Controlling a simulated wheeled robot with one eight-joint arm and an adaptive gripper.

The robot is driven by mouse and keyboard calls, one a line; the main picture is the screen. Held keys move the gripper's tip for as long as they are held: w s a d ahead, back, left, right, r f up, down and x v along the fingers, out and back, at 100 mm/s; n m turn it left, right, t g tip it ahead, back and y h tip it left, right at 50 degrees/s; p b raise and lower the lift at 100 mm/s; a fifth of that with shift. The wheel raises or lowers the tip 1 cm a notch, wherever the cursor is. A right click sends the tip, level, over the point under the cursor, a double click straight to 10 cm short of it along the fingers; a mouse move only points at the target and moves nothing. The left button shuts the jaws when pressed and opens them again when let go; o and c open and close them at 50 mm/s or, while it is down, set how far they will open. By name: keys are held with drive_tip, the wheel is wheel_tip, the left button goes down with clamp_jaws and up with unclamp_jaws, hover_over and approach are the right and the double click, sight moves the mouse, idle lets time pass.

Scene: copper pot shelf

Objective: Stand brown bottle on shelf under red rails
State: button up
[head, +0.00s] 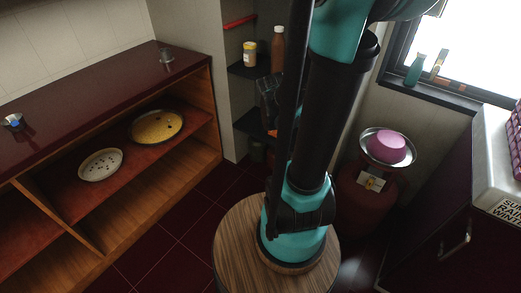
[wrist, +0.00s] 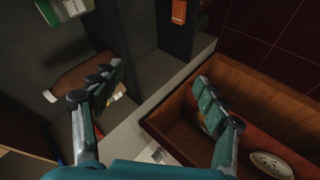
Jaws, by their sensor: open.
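A brown bottle (head: 277,50) stands upright in the corner shelf unit in the head view, close to my arm. A red rail (head: 240,22) shows above and to the left of it. The dark shelf board (head: 243,71) is below the rail. My gripper (wrist: 158,80) is open in the wrist view, its fingers wide apart with nothing between them. The gripper does not show in the head view.
A white jar with a yellow label (head: 249,54) stands left of the bottle. A lower dark shelf (head: 254,129) is partly behind my arm. A wooden cabinet (head: 205,103) holding two pans is at left. A red gas cylinder (head: 362,205) is at right.

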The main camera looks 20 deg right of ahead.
drive_tip(key=s+a+f+m+g+y, duration=0.2)
drive_tip(key=s+a, duration=0.3)
drive_tip(key=s, duration=0.3)
drive_tip(key=s+a+f+m+g+y, duration=0.1)
drive_tip(key=s+a+f+m, duration=0.3)
drive_tip(key=s, duration=0.4)
drive_tip(key=shift+s+a+f+g+y, duration=0.2)
drive_tip(key=shift+a+g+y, duration=0.2)
drive_tip(key=shift+a+g, duration=0.4)
